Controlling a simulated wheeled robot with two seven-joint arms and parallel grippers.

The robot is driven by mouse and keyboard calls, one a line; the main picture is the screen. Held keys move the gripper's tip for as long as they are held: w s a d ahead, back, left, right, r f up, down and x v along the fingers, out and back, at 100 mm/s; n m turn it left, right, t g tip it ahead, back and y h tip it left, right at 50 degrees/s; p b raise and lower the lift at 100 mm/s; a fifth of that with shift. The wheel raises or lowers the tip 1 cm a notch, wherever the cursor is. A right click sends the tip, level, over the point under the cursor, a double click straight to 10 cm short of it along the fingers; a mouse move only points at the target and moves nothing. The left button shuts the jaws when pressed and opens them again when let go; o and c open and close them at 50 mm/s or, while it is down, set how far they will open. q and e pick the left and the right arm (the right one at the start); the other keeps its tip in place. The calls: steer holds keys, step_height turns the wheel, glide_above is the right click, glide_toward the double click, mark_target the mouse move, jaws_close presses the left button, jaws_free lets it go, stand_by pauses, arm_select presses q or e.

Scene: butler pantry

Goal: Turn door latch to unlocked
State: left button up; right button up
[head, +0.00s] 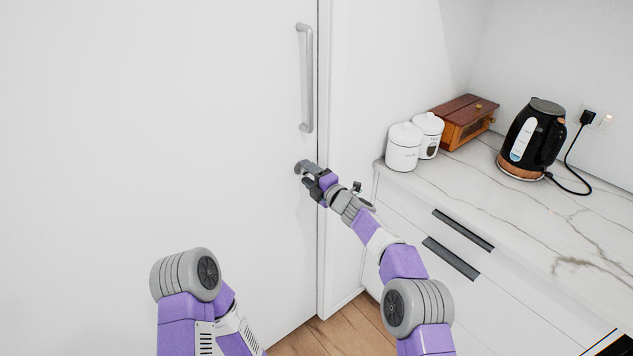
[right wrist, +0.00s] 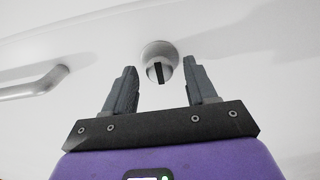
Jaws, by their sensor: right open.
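The door latch (right wrist: 148,55) is a small round light-grey knob with a dark upright bar across it. In the right wrist view it sits just beyond my fingertips, between the two fingers as seen from there. In the head view the latch (head: 298,168) shows as a small grey piece on the white door (head: 150,120), below the handle, partly hidden by my gripper. My right gripper (right wrist: 161,80) is open and empty, pointing at the latch; it also shows in the head view (head: 308,178). My left gripper is not in view; only my left arm shows.
A grey vertical bar handle (head: 306,80) is above the latch; it also shows in the right wrist view (right wrist: 35,83). Right of the door, a marble counter (head: 560,225) holds white canisters (head: 404,148), a wooden box (head: 465,122) and a black kettle (head: 532,140).

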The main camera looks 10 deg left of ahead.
steer(key=shift+s+d, duration=0.4)
steer(key=shift+d, duration=0.15)
steer(key=shift+b+v, duration=0.6)
steer(key=shift+v, duration=2.35)
